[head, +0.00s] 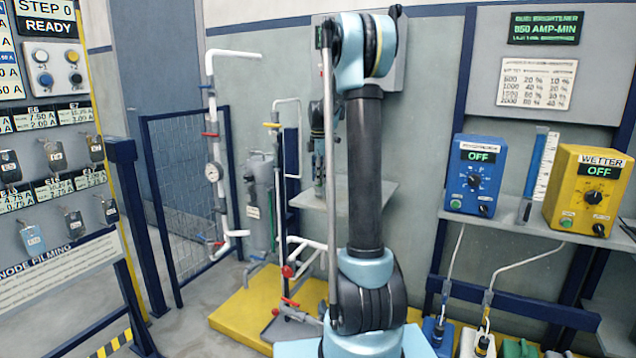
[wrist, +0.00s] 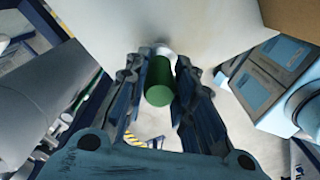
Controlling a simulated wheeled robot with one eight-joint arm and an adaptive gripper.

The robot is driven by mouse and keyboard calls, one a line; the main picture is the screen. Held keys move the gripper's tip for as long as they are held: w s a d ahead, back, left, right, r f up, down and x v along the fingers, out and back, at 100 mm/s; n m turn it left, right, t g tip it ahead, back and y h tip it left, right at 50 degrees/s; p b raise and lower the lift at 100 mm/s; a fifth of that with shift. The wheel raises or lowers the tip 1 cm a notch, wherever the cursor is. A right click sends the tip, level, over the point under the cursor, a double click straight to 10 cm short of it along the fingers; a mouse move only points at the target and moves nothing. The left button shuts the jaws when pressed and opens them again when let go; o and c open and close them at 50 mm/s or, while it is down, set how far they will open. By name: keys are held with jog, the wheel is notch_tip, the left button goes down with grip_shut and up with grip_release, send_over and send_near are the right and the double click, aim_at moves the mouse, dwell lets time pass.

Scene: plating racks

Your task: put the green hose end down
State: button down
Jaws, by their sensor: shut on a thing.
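The green hose end (wrist: 159,88) shows in the wrist view as a short dark green cylinder with a pale part beyond it. My gripper (wrist: 159,62) is shut on it, with one dark blue finger along each side. In the head view my arm stands upright in the middle. I cannot make out the hose end or my gripper's fingers there. What lies directly below the hose end is unclear.
A blue box (head: 476,178) and a yellow wetter box (head: 590,193), both reading OFF, stand on a shelf at right. Pipes with a gauge (head: 213,172) and a yellow platform (head: 235,312) lie left of my arm. A tag board (head: 60,190) stands far left.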

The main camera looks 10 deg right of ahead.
jog(key=shift+f, duration=0.8)
jog(key=c, duration=1.3)
grip_release()
jog(key=shift+c, duration=0.2)
